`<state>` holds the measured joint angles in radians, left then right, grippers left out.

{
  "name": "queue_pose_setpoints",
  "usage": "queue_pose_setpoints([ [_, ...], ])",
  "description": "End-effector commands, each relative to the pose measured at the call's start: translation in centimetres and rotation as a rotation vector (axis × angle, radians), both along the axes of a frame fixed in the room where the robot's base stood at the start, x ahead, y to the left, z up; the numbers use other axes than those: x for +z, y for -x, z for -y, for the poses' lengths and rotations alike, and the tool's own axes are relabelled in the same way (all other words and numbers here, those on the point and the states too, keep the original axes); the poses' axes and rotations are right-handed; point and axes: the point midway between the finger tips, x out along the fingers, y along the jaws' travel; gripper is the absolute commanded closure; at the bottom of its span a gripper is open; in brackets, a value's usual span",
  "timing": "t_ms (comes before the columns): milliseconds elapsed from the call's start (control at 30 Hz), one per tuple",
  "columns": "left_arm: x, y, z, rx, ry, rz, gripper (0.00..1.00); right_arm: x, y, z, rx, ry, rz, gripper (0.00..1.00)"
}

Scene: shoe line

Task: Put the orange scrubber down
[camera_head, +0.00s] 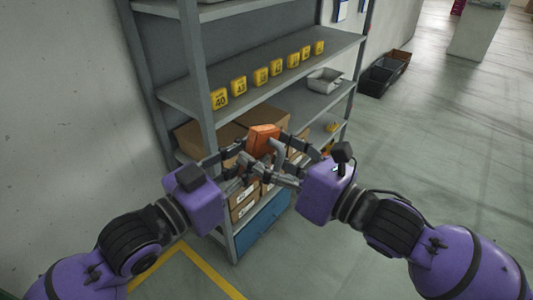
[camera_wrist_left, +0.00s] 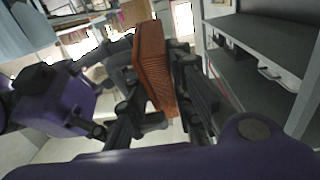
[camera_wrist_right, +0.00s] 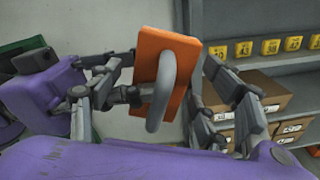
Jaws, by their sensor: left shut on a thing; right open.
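The orange scrubber (camera_head: 263,140) is an orange block with a grey loop handle, held in the air in front of the grey shelf rack. In the left wrist view its ribbed brown-orange face (camera_wrist_left: 153,65) stands between the fingers of my left gripper (camera_wrist_left: 160,112), which is shut on it. In the right wrist view its orange back and grey handle (camera_wrist_right: 165,85) face my right gripper (camera_wrist_right: 165,105). My right gripper is open, with its fingers spread on either side of the scrubber. Whether they touch it, I cannot tell.
The grey shelf rack (camera_head: 262,88) stands behind my grippers. Yellow numbered blocks (camera_head: 262,76) line an upper shelf. A grey tray (camera_head: 325,80) sits at the right. Dark crates (camera_head: 382,75) stand on the floor.

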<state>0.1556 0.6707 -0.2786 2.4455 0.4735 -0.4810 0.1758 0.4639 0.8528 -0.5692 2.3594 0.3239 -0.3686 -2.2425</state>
Motion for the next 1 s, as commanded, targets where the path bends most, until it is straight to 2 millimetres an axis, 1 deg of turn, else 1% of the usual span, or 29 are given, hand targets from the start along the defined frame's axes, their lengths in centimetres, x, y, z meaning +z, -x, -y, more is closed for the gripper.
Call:
queue_pose_setpoints([
  [300,0.04,0.01,0.01,0.000,0.001,0.001,1.00,0.01,-0.19,-0.27,0.000,0.001,-0.001,0.30],
  [333,0.04,0.01,0.01,0.000,0.001,0.001,1.00,0.01,-0.18,-0.26,0.000,0.001,-0.001,0.31],
  [700,0.03,0.01,0.01,0.000,0.001,0.001,1.00,0.03,-0.12,-0.28,0.002,-0.001,0.000,0.78],
  [733,0.03,0.00,0.01,0.000,0.001,0.001,0.75,0.06,-0.11,-0.30,0.002,-0.001,0.000,0.78],
  [767,0.03,0.00,0.01,0.000,0.001,0.001,0.71,0.06,-0.11,-0.30,0.002,-0.001,0.000,0.83],
  [867,0.02,0.00,0.01,0.000,0.001,0.001,0.58,0.05,-0.12,-0.28,0.002,-0.001,0.000,0.83],
  [1000,0.02,0.00,0.01,0.000,0.000,0.000,0.57,0.04,-0.15,-0.27,0.001,0.000,0.000,0.83],
])
